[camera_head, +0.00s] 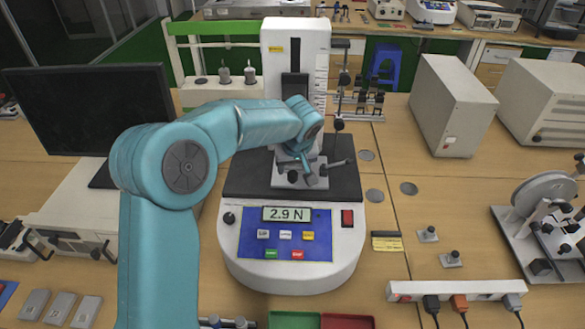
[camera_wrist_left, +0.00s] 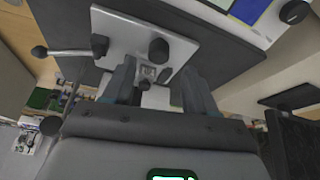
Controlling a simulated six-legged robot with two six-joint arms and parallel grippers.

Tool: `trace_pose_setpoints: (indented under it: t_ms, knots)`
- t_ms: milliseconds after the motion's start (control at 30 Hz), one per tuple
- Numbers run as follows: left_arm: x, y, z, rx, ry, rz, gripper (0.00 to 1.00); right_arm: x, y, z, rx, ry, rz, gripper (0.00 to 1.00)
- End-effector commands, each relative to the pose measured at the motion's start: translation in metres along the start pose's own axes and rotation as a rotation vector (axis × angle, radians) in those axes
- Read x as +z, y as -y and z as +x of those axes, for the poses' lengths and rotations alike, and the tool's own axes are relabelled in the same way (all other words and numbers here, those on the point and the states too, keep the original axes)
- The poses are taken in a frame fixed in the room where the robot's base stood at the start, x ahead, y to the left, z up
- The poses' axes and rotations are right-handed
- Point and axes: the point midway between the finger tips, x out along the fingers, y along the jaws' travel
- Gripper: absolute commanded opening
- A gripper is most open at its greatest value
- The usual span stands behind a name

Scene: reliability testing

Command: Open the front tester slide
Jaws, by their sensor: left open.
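The tester (camera_head: 292,262) is a white machine with a blue control panel and a display reading 2.9 N. Its upright column (camera_head: 296,40) stands behind a dark platform. A light metal slide plate (camera_head: 283,181) with dark knobs and a lever sits at the front of the platform. My left gripper (camera_head: 303,160) is over this plate, partly hidden by its own arm. In the left wrist view, the open fingers (camera_wrist_left: 157,82) straddle a small metal fitting (camera_wrist_left: 147,74) at the edge of the plate (camera_wrist_left: 128,34). Contact cannot be told. My right gripper is not in view.
A black monitor (camera_head: 90,108) stands at the left and two beige boxes (camera_head: 452,105) at the right. A power strip (camera_head: 455,289) with plugs lies at front right. Green (camera_head: 294,320) and red trays are at the front edge. Some tabletop right of the tester is clear.

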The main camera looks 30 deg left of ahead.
Motion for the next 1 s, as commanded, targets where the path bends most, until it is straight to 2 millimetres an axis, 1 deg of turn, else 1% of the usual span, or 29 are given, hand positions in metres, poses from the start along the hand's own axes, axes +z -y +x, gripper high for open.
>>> trace_pose_setpoints:
  t_ms: [33,100,233,400,600,633,667,700,767,800,933,1000]
  knots:
    - [0.0,0.0,0.009,-0.003,0.004,0.001,0.57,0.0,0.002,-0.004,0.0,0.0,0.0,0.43]
    - [-0.001,0.001,0.022,-0.002,0.004,0.0,0.57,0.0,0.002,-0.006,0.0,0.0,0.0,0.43]
    - [-0.002,0.0,0.038,-0.001,0.002,0.001,0.57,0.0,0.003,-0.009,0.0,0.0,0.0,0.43]
    - [-0.003,0.0,0.047,0.0,0.001,0.001,0.57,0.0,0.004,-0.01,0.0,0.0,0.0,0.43]
    - [-0.003,0.0,0.047,0.001,0.0,0.001,0.57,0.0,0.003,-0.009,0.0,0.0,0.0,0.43]
    - [-0.003,0.0,0.047,0.001,0.0,0.001,0.54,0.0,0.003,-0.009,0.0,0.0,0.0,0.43]
    - [-0.003,0.0,0.047,0.001,0.0,0.001,0.44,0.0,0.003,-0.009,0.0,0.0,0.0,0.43]
    - [-0.003,0.0,0.047,0.001,0.0,0.001,0.31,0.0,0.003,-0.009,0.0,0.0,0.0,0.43]
    - [-0.003,0.0,0.047,0.001,0.0,0.001,0.11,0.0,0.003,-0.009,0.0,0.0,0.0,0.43]
    - [-0.003,0.0,0.047,0.001,0.0,0.001,0.0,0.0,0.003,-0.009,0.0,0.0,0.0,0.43]
    - [-0.002,0.0,0.047,0.001,0.0,0.0,0.0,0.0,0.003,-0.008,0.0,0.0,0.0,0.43]
    - [0.001,0.0,0.047,0.002,-0.001,0.001,0.0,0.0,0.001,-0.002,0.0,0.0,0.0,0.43]
